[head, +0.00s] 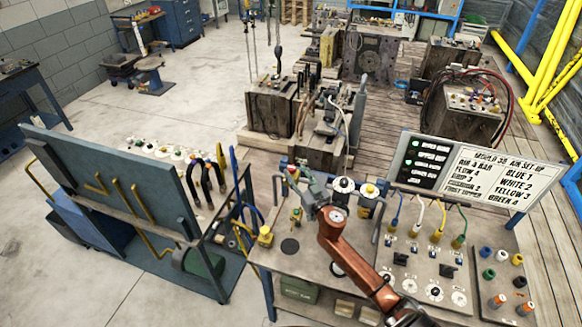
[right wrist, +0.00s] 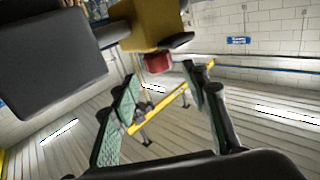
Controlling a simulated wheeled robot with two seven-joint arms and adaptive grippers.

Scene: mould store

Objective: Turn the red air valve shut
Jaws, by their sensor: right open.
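My right gripper (head: 308,184) is at the end of my orange arm, over the back left part of the bench top. It is open. In the right wrist view its two green-padded fingers (right wrist: 160,112) stand apart with nothing held between them. A small red part (right wrist: 158,62), which looks like the red air valve's knob, sits against a yellow block (right wrist: 150,25), above and beyond the gap. In the head view a small red part (head: 293,172) shows just left of the fingertips; I cannot tell whether they touch. My left gripper is not in view.
The bench (head: 340,258) carries white-topped gauges (head: 343,185), coloured hoses and several dials. A sign board (head: 480,172) with a mould set-up list stands at its back right. A blue panel cart (head: 110,195) stands left.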

